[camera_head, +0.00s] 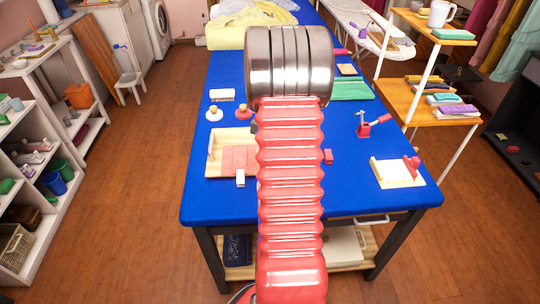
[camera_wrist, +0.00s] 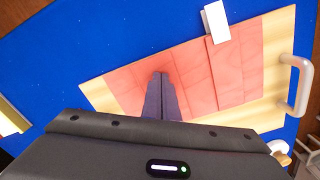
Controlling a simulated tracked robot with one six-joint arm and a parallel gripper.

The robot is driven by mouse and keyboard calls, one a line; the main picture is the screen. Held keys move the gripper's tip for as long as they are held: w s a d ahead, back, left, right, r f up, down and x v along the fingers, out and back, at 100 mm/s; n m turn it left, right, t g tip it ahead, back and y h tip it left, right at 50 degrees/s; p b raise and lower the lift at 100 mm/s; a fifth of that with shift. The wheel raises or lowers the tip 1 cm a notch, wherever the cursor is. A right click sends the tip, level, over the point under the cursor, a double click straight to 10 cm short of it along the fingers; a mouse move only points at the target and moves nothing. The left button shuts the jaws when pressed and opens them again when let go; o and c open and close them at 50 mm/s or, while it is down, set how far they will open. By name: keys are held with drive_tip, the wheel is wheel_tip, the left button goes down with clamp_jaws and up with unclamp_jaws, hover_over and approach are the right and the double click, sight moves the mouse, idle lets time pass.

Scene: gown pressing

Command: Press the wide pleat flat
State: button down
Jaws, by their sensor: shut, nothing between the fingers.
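A wooden board (camera_head: 215,140) lies on the blue table, partly hidden by my arm. On it lies a pink pleated cloth (camera_head: 238,158). In the wrist view the cloth (camera_wrist: 228,70) shows several flat panels with fold lines across the board (camera_wrist: 270,45). My arm hides the gripper in the head view.
A white block (camera_wrist: 216,20) sits at the cloth's edge. A pale handle (camera_wrist: 297,85) is at the board's end. Two round-knobbed pieces (camera_head: 214,113) (camera_head: 243,112), a red clamp (camera_head: 364,128) and a small cream board (camera_head: 397,174) stand on the blue table (camera_head: 340,190).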

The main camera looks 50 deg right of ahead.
wheel_tip(320, 180, up, 8)
idle(1.0)
idle(0.6)
drive_tip(key=s+a+r+n+t, duration=0.2)
drive_tip(key=a+r+n, duration=0.2)
drive_tip(key=a, duration=1)
drive_tip(key=s+a+r+n+t, duration=0.1)
drive_tip(key=a+r+n, duration=0.4)
drive_tip(key=a, duration=0.9)
drive_tip(key=s+a+r+n+t, duration=0.2)
drive_tip(key=s+a+r+n, duration=0.2)
drive_tip(key=a, duration=1)
drive_tip(key=n, duration=0.2)
drive_tip(key=shift+a+r+n+t, duration=0.25)
drive_tip(key=shift+n+t, duration=0.05)
drive_tip(key=shift+n, duration=0.1)
